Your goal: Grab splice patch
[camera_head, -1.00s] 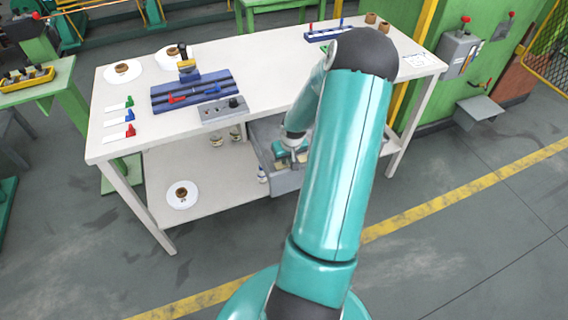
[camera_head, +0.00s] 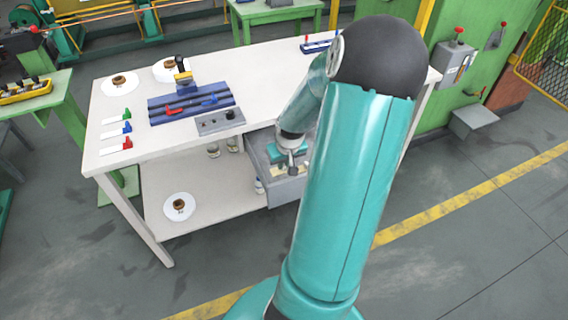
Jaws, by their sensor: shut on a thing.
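My gripper (camera_head: 291,168) is at the end of my teal arm, pointing down into the open grey drawer (camera_head: 287,192) under the white workbench. Its fingers are small and dark in this view. It is shut on a small piece, taken to be the splice patch, which is mostly hidden by the fingers. Pale yellowish pieces (camera_head: 277,172) show on the drawer floor beside the gripper. My forearm hides the right part of the drawer.
The workbench (camera_head: 270,95) carries a blue slotted fixture (camera_head: 192,108), a grey control box (camera_head: 220,122), white discs with brown spools and red, blue and green tabs. A lower shelf (camera_head: 225,190) holds another spool disc (camera_head: 179,207). Grey floor is clear in front.

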